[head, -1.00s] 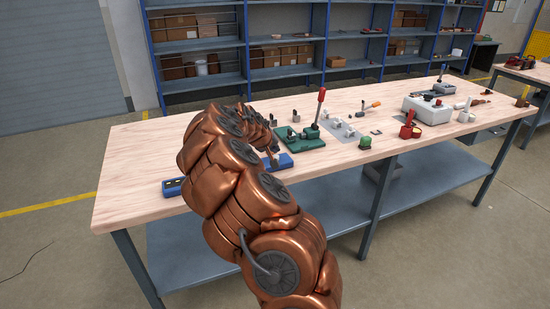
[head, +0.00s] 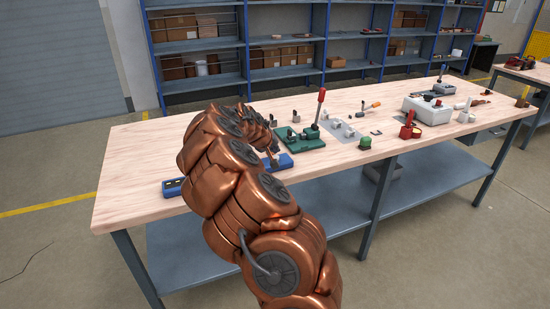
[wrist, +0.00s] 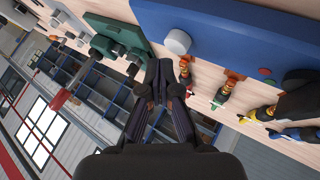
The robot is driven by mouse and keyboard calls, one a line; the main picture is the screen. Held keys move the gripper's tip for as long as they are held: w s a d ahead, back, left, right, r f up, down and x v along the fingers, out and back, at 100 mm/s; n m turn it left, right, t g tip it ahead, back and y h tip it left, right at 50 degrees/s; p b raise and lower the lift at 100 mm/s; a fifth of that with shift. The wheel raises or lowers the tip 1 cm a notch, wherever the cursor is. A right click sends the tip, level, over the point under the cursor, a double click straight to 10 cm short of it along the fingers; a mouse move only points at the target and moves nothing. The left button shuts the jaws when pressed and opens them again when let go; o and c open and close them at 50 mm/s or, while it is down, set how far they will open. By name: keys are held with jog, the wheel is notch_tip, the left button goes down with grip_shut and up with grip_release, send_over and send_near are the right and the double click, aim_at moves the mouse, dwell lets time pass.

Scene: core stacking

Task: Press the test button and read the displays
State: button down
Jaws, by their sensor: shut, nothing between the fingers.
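A long blue panel (wrist: 235,40) crosses the top of the wrist view. A pale round button (wrist: 178,42) and small red and green spots show on it. In the head view the blue unit (head: 172,187) lies along the front edge of the bench, its middle hidden behind my arm. Small pale marks show on its left end, too small to read. My gripper (wrist: 166,68) is shut and empty, its fingertips close to the panel's edge beside the pale button. I cannot tell whether they touch it. In the head view my arm mostly hides the gripper.
A green fixture (head: 300,140) with a red-handled lever stands right of the blue unit. A green button block (head: 365,143), a red part (head: 408,131) and a white box (head: 430,108) stand further right. The bench's left end (head: 130,165) is clear.

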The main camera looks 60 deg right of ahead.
jog(key=shift+f, duration=0.1)
jog(key=shift+s+f+b, duration=0.1)
jog(key=shift+f+b, duration=0.25)
jog(key=shift+f+b, duration=0.35)
jog(key=shift+f, duration=0.15)
dwell(0.8)
jog(key=shift+r, duration=0.1)
dwell(0.3)
jog(key=shift+r, duration=0.85)
jog(key=shift+r+p, duration=0.7)
jog(key=shift+r, duration=1.8)
